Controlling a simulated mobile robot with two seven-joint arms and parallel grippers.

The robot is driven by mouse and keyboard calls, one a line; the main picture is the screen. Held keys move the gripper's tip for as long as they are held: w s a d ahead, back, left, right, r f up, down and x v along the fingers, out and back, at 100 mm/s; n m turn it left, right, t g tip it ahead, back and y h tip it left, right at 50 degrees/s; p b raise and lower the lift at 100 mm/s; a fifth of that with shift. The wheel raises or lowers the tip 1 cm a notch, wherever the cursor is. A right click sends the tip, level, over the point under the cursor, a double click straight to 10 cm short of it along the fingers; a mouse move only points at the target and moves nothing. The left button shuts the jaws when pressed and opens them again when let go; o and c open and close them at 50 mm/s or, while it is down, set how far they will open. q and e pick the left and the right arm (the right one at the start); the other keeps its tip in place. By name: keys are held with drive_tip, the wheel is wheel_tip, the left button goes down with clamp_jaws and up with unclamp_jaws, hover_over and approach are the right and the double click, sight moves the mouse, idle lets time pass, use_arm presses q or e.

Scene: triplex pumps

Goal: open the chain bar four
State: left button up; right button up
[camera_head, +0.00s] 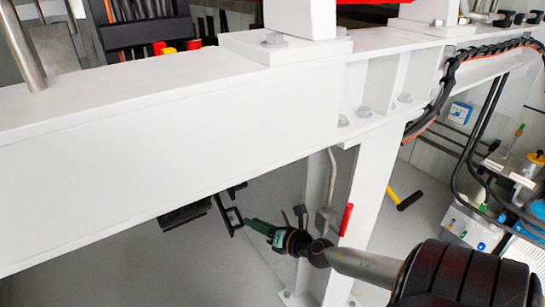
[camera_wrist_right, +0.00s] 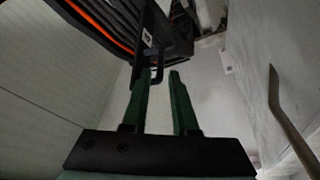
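My right gripper (camera_head: 247,222) has green fingers and reaches in under the white beam. In the right wrist view its fingers (camera_wrist_right: 160,74) are apart with nothing clearly between them. A black loop-shaped handle (camera_head: 229,216) hangs from a dark fitting (camera_head: 186,212) under the beam, just left of the fingertips. In the wrist view the black handle (camera_wrist_right: 157,70) is just beyond the fingertips, nearest the left one; I cannot tell whether they touch. My left gripper is not in view.
The white beam (camera_head: 180,130) crosses above my right gripper. A white upright (camera_head: 366,190) and a red handle (camera_head: 346,219) stand close to its right. Black and orange cables (camera_wrist_right: 112,30) fill the wrist view's upper left. A yellow and black tool (camera_head: 404,200) lies farther right.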

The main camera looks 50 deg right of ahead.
drive_tip(key=v, duration=0.6)
drive_tip(key=shift+s, duration=0.3)
drive_tip(key=shift+r, duration=0.1)
idle(0.3)
